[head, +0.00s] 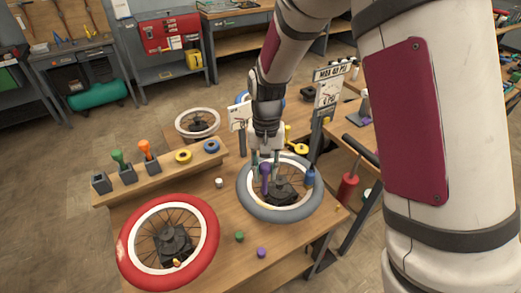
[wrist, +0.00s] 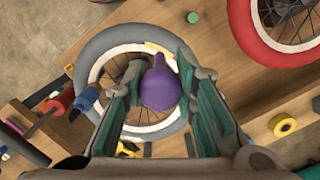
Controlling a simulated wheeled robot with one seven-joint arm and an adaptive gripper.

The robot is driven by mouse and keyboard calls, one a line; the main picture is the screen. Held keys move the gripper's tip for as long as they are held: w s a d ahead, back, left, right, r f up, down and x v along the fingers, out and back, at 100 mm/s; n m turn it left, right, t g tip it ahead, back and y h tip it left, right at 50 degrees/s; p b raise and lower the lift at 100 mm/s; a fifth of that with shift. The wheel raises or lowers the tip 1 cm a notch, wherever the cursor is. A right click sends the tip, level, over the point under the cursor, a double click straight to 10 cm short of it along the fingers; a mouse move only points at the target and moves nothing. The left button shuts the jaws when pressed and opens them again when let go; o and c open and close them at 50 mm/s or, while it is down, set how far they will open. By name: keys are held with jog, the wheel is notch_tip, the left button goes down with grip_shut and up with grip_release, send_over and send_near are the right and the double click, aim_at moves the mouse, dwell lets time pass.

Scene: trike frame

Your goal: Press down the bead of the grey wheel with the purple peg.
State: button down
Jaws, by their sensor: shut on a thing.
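My gripper (head: 265,160) is shut on the purple peg (head: 265,180) and holds it over the grey wheel (head: 285,217). In the wrist view the peg (wrist: 160,88) sits between the two green-padded fingers of my gripper (wrist: 160,78). The grey wheel (wrist: 88,50) lies flat on the bench, with a grey tyre, white rim and thin spokes over a dark stand. The peg covers part of the rim and spokes. I cannot tell whether its lower end touches the bead. A blue piece (head: 310,177) stands at the wheel's right side.
A red-tyred wheel (head: 125,252) lies at the front left. A wooden rack (head: 170,168) holds a green peg (head: 117,158) and an orange peg (head: 145,149). Small green (head: 239,236) and purple (head: 261,252) caps lie in front. A gauge sign (head: 329,92) stands behind.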

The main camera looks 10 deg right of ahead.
aim_at(264, 183)
jog(key=shift+w+r, duration=0.2)
jog(key=shift+w, duration=0.05)
jog(key=shift+s+a+f, duration=0.1)
jog(key=shift+s, duration=0.1)
jog(key=shift+f+b, duration=0.5)
jog(key=shift+f, duration=2.25)
jog(key=shift+f, duration=0.7)
jog(key=shift+r, duration=0.15)
jog(key=shift+r+p, duration=0.9)
jog(key=shift+r, duration=2)
